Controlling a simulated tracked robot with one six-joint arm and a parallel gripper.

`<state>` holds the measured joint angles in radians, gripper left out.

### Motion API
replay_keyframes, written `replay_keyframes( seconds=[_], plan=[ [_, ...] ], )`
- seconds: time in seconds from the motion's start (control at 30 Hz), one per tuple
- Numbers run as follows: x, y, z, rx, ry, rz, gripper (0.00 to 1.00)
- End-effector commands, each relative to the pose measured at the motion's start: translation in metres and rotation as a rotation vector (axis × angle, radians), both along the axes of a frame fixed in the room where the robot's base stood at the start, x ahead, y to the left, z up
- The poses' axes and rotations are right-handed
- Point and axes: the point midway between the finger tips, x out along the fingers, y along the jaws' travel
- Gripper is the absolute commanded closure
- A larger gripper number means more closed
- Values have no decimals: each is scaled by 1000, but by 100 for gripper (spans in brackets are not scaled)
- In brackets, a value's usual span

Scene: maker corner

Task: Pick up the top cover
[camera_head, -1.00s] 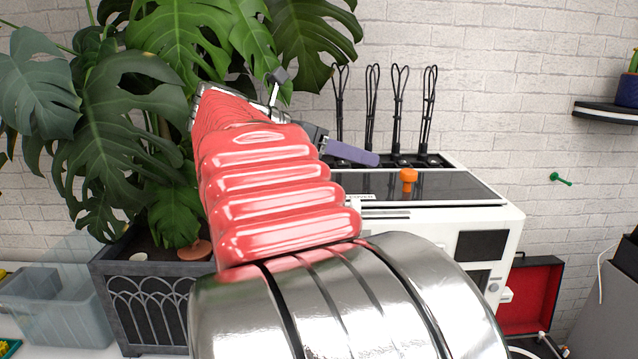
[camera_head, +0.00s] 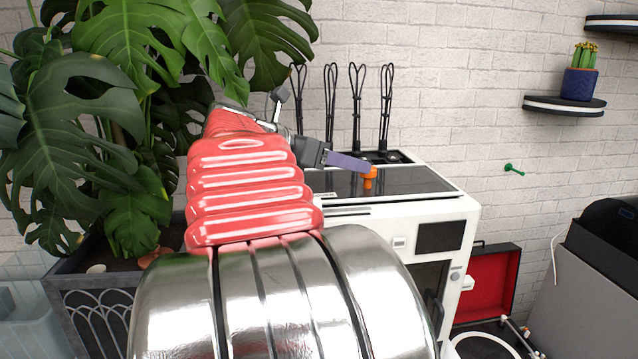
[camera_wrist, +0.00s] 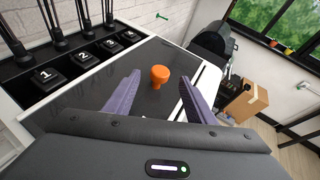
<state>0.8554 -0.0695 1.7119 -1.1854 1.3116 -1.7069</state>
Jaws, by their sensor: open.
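The top cover (camera_head: 420,181) is a dark, glossy panel lying flat on a white box-shaped machine (camera_head: 455,225). An orange knob (camera_head: 369,178) stands up from it. In the wrist view the cover (camera_wrist: 152,108) fills the middle, and the orange knob (camera_wrist: 159,76) shows between my two purple fingers. My gripper (camera_wrist: 160,80) is open and empty. In the head view my gripper (camera_head: 350,163) is over the cover with its fingertip at the knob. My red and silver arm hides the machine's left part.
Several black whisk-shaped tools (camera_head: 357,100) stand in a numbered rack (camera_wrist: 75,60) behind the cover. A large leafy plant (camera_head: 100,120) crowds the left. A red case (camera_head: 490,285) and a grey bin (camera_head: 590,290) stand to the right. A shelf with a cactus (camera_head: 580,75) is on the wall.

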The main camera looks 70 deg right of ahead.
Motion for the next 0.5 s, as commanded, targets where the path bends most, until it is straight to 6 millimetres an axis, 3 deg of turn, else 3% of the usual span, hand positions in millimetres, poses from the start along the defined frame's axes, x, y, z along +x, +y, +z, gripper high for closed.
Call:
replay_keyframes(
  seconds=[0.27,0.5],
  plan=[
    [-1,-1,-1,0,0,-1,50],
    [-15,-18,-13,0,1,-3,50]
  ],
)
